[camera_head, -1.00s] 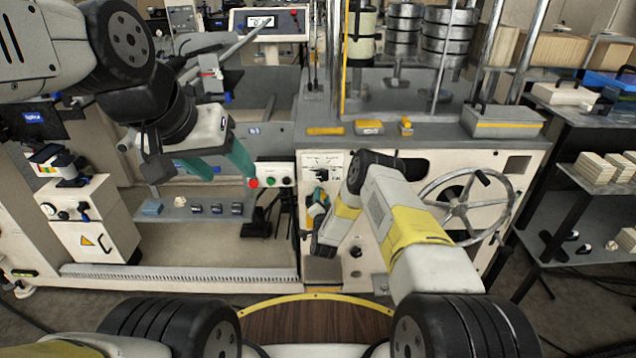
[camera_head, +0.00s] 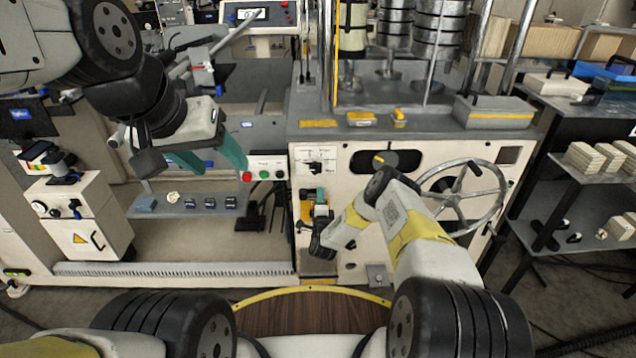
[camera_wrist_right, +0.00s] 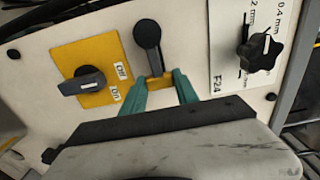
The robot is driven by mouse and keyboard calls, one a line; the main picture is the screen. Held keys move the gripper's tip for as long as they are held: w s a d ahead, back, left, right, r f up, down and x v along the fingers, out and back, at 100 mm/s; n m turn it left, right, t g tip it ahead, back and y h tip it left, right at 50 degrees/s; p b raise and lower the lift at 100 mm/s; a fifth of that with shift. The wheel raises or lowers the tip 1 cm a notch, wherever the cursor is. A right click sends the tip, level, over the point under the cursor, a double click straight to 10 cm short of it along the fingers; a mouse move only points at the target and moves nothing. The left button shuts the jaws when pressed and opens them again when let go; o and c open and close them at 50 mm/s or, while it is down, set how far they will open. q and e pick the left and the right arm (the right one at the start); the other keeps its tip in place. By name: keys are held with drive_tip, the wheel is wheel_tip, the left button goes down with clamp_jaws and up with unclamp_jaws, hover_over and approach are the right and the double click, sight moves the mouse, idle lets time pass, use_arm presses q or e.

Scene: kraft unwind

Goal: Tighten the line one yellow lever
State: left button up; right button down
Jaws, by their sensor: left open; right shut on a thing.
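The yellow lever (camera_wrist_right: 157,81) is on the pale machine panel in the right wrist view; a yellow piece shows at the fingertips, with a black round-ended arm above it. My right gripper (camera_wrist_right: 160,92) has its teal fingers on either side of the yellow piece and is shut on it. In the head view my right gripper (camera_head: 314,200) is at the front of the cream cabinet, and its wrist partly hides the lever. My left gripper (camera_head: 215,155) is open and empty, raised in front of the machine at left, away from the cabinet.
Beside the lever are a black Off/On switch (camera_wrist_right: 83,82) on a yellow plate and a black star knob (camera_wrist_right: 259,52). A spoked handwheel (camera_head: 462,198) is right of my right forearm. A shelf rack (camera_head: 590,185) stands at the far right.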

drive_tip(key=shift+s+f, duration=0.1)
drive_tip(key=shift+f, duration=0.1)
idle(0.4)
drive_tip(key=c, duration=0.9)
unclamp_jaws()
drive_tip(key=s, duration=0.7)
drive_tip(key=shift+s, duration=0.35)
drive_tip(key=shift+s, duration=0.1)
